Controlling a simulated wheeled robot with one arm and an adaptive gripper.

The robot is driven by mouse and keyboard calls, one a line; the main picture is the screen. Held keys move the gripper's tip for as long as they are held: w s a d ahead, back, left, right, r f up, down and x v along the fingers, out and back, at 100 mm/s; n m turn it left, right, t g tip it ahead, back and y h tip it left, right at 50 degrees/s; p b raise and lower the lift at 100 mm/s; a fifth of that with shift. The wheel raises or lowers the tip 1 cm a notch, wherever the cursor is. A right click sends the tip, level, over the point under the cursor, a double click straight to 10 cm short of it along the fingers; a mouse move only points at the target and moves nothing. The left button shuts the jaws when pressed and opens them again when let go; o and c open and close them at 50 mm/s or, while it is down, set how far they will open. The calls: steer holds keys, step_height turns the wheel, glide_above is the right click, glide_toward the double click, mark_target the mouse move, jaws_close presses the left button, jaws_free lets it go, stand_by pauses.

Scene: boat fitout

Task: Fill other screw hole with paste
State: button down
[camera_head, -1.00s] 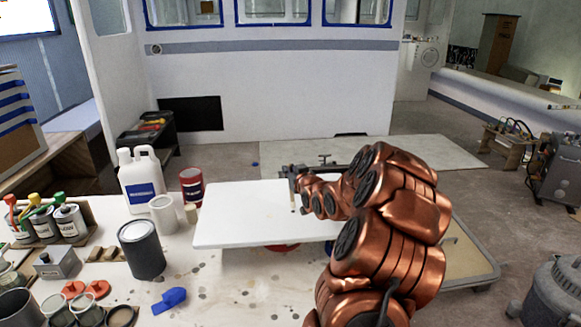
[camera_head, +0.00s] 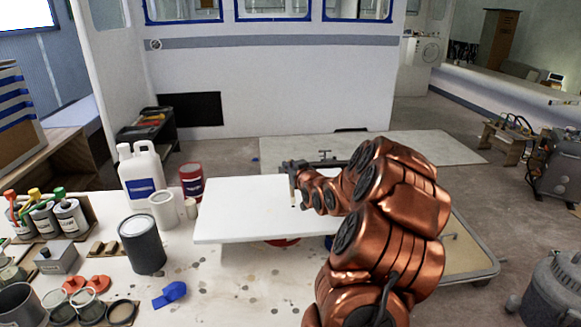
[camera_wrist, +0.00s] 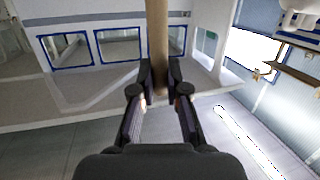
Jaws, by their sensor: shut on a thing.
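My gripper (camera_head: 293,174) is above the white panel (camera_head: 228,232), toward its far right part. In the wrist view my gripper (camera_wrist: 160,88) is shut on a light brown wooden stick (camera_wrist: 157,38). In the head view the thin stick (camera_head: 293,197) points down from the fingers toward the panel. I cannot tell whether its tip touches the panel. No screw hole and no paste can be made out. My arm hides the right part of the panel.
Left of the panel stand a dark grey can (camera_head: 142,246), a white jug (camera_head: 141,176), a white cup (camera_head: 164,209) and a red can (camera_head: 192,180). A blue piece (camera_head: 170,294) and small open tins lie in front. The panel's visible left part is clear.

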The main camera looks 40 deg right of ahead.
steer(key=shift+f+b, duration=0.65)
stand_by(2.5)
